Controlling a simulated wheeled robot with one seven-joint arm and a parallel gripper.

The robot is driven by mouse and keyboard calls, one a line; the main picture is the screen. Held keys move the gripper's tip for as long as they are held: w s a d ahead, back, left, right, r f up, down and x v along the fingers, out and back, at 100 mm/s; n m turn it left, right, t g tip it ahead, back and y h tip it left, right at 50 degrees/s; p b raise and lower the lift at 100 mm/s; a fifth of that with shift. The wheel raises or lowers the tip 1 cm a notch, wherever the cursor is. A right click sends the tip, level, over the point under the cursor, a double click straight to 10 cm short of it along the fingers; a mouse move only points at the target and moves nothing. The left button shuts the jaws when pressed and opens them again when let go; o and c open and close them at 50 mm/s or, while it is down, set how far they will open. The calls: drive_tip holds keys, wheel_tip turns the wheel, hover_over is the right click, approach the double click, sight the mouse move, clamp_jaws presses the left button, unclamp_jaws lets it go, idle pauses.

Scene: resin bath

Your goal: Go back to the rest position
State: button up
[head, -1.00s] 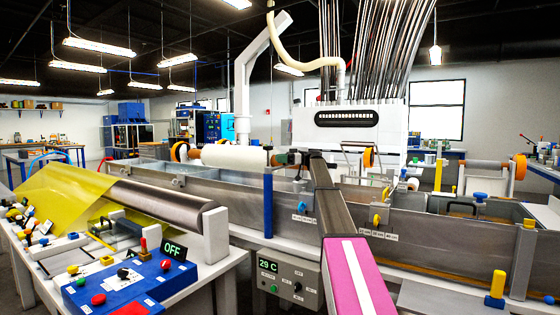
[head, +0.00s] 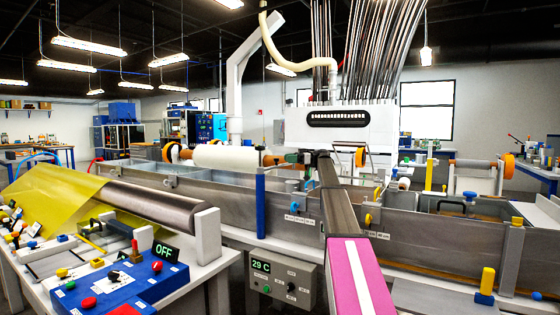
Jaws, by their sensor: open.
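My arm reaches from the bottom of the head view out over the long grey metal bath (head: 390,222). My gripper (head: 298,158) is at its far end, small and dark, above the bath beside the right end of a white roll (head: 226,156). Its jaws are open, but the fingers are too small to make out clearly. I cannot tell whether it touches the orange-ended roll shaft (head: 272,160) beside it. No held object shows.
A blue control box (head: 122,287) with an OFF display and a yellow film sheet (head: 50,190) on a roller stand at left. A grey box reading 29 C (head: 283,283) hangs on the bath's front. A blue post (head: 260,215) stands left of my arm. A white hose (head: 275,48) hangs above.

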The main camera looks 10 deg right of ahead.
drive_tip(key=shift+d, duration=1.1)
